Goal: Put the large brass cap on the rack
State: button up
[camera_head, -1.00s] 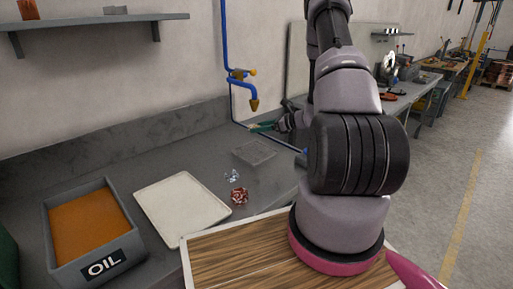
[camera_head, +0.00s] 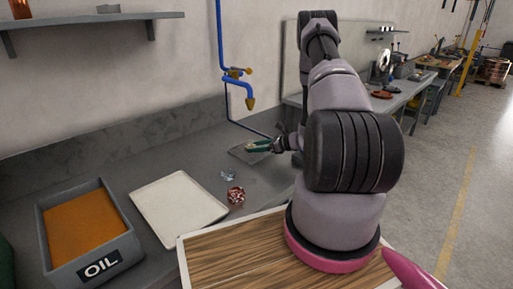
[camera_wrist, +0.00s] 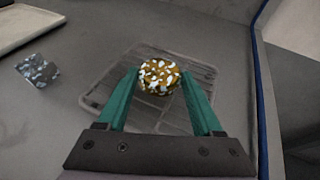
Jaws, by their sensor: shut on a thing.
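My gripper (camera_wrist: 159,82) is shut on the large brass cap (camera_wrist: 160,70), a round, shiny gold piece with pale reflections, held between the green fingertips. The grey wire rack (camera_wrist: 117,76) lies flat on the bench beneath it in the wrist view. The cap is over the rack's middle; I cannot tell whether it touches the bars. In the head view my gripper (camera_head: 258,146) overlaps the rack (camera_head: 243,155), and the cap cannot be made out there.
A silvery piece (camera_head: 228,174) and a copper-coloured piece (camera_head: 236,195) sit on the bench in front of the rack. A white tray (camera_head: 178,208) and a grey oil bin (camera_head: 112,250) stand left. A blue pipe (camera_head: 219,40) runs down the wall behind.

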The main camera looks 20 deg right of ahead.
jog(key=shift+f, duration=0.2)
jog(key=o, duration=1.4)
jog(key=shift+r, duration=0.15)
